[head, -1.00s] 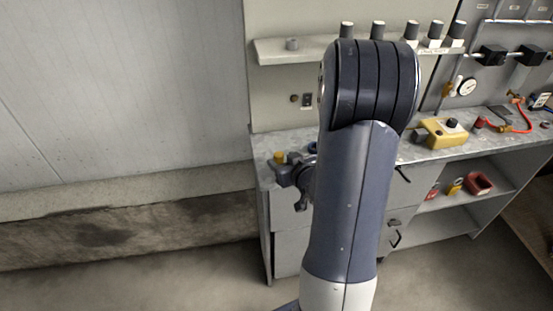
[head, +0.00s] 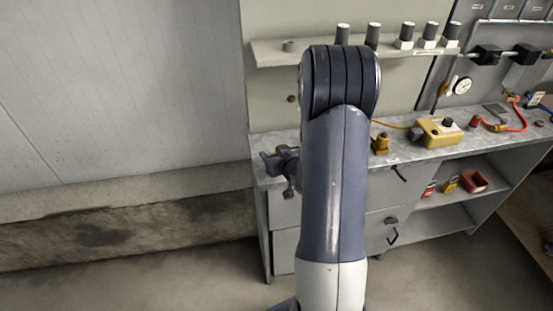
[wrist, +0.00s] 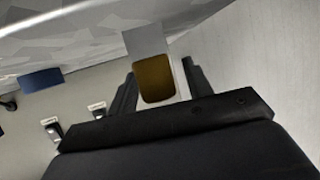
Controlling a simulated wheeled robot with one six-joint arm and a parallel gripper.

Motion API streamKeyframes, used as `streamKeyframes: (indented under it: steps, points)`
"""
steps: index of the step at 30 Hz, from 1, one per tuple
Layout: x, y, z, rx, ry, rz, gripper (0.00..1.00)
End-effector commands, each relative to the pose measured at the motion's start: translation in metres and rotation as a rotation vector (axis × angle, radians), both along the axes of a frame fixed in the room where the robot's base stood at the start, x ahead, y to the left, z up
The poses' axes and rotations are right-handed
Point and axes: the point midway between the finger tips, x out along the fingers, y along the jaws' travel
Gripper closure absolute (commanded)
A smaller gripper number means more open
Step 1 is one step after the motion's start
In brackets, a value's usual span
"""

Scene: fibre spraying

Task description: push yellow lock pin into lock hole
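In the wrist view, a brownish-yellow rounded piece (wrist: 155,80), probably the yellow lock pin, lies between the two dark fingers of my gripper (wrist: 162,80). The left finger looks very close to it. A light strip shows between it and the right finger, so I cannot tell if it is gripped. A plain grey block (wrist: 145,40) adjoins the yellow piece at its upper end. No lock hole can be made out. In the head view my arm hides much of the bench's left part. A dark clamp-like part (head: 281,160) shows there, with no yellow visible on it.
The grey workbench (head: 460,150) runs along the wall. A yellow block (head: 380,144) and a yellow control box (head: 438,131) stand on it. A red bin (head: 474,181) sits on the shelf below. The floor at left is clear.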

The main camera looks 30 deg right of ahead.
Motion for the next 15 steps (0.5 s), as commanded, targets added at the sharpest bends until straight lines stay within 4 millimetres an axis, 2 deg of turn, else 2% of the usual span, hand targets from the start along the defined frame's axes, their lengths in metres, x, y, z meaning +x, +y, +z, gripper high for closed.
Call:
streamKeyframes:
  steps: [2,15]
  points:
    - [-0.0001,0.0000,0.0002,0.000,0.000,0.000,0.59]
    - [-0.0002,0.0000,0.0003,0.000,0.000,0.000,0.95]
